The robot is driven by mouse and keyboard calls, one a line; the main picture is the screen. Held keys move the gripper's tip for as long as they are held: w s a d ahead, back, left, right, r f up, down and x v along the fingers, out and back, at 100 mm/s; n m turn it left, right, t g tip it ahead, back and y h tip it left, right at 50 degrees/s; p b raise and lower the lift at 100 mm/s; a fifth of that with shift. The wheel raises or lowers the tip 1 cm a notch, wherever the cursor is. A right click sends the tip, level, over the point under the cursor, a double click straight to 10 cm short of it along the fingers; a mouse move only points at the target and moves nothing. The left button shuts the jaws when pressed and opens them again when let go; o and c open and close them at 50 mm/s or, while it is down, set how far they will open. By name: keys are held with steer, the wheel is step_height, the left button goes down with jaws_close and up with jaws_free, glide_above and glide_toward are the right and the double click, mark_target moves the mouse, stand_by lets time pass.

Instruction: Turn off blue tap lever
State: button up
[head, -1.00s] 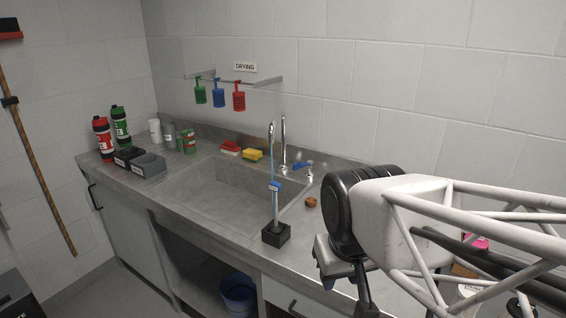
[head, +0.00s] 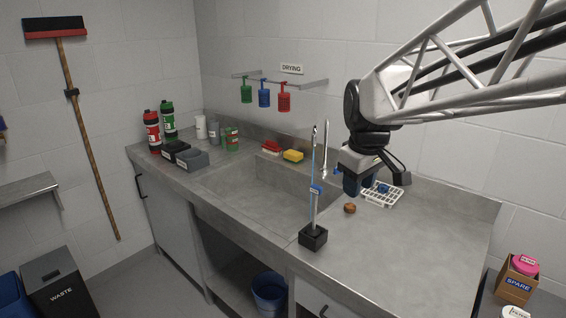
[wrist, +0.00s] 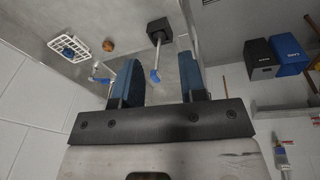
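The blue tap lever (head: 337,170) shows partly at the sink's back right corner in the head view, beside the steel spout (head: 325,148). My gripper (head: 356,188) hangs just right of it and hides part of the tap. In the wrist view, a small blue lever on a pale tap (wrist: 100,79) lies left of the left finger, outside the gap. My gripper (wrist: 161,78) has its two blue fingers apart, with nothing held between them. Contact with the lever does not show.
A black block (head: 313,237) with an upright rod and blue tag stands at the sink's front right. A white rack (head: 382,194) and brown object (head: 350,208) lie near my gripper. The counter (head: 430,225) is clear farther right.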

steer(key=w+d+f+n, duration=0.15)
steer(key=w+n, duration=0.25)
steer(key=w, duration=1)
steer(key=w+d+n, duration=0.3)
steer(key=w+n, duration=0.1)
steer(key=w, duration=1)
steer(key=w+d+f+n, duration=0.2)
steer(key=w+f+n, duration=0.1)
steer(key=w, duration=0.5)
steer(key=w+d+f+n+g, duration=0.1)
steer(key=w+d+f+n, duration=0.1)
steer(key=w+f, duration=0.4)
steer(key=w+d+f+n, duration=0.2)
steer(key=w+f+n, duration=0.2)
steer(key=w, duration=0.6)
steer(key=shift+d+f+g, duration=0.2)
steer(key=shift+f+g, duration=0.15)
steer(key=shift+g, duration=0.05)
steer(key=shift+w+f, duration=0.2)
steer(key=shift+w, duration=0.1)
steer(key=shift+f, duration=0.1)
steer(key=shift+f, duration=3.8)
jaws_close()
